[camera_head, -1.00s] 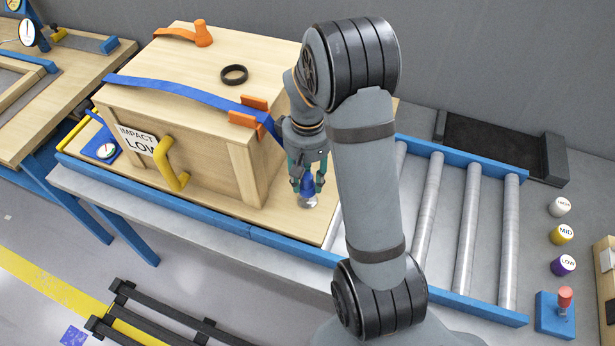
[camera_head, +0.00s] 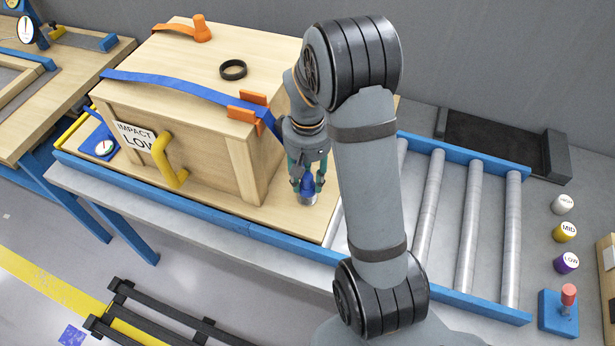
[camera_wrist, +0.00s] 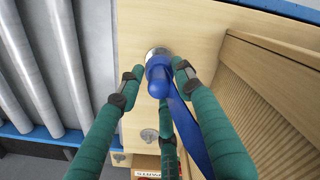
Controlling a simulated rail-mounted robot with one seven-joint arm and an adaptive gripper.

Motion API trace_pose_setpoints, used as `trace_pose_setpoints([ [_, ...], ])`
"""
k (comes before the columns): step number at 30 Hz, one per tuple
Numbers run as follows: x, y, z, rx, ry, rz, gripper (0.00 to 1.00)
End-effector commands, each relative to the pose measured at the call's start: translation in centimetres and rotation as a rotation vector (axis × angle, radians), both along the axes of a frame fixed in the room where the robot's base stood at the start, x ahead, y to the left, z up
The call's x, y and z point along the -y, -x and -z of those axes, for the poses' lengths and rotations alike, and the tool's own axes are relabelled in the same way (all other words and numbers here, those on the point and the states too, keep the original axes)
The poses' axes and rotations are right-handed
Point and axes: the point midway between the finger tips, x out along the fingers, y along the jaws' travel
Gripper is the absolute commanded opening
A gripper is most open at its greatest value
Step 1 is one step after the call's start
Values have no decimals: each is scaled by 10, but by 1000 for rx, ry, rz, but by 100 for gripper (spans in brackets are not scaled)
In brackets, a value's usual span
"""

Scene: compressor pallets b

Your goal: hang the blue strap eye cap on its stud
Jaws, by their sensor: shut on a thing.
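The blue strap eye cap (camera_wrist: 158,82) is between the dark fingertips of my gripper (camera_head: 307,184), which has green-sleeved fingers and is shut on it. The cap also shows as a small blue patch in the head view (camera_head: 307,187). A round silver stud (camera_wrist: 157,54) on the wooden pallet lies right at the cap's far end; I cannot tell whether the cap is seated on it. The blue strap (camera_head: 190,90) crosses the crate top and comes down its right side. Its end (camera_wrist: 190,135) runs to the cap in the wrist view.
The wooden crate (camera_head: 205,130) with a yellow handle (camera_head: 167,162) stands left of my gripper. Orange strap guides (camera_head: 248,108) sit at its top edge, and a black ring (camera_head: 233,70) lies on top. Rollers (camera_head: 430,215) and a blue rail (camera_head: 470,300) lie to the right.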

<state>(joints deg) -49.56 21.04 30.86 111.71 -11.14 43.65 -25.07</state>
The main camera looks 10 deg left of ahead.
Motion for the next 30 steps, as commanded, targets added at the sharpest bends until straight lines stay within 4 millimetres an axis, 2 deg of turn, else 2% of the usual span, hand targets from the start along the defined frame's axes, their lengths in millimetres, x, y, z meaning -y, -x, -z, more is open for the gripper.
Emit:
trace_pose_setpoints([
  [11, 0, 0, 2, 0, 0, -1, 10],
  [30, 0, 0, 22, 0, 0, -1, 10],
])
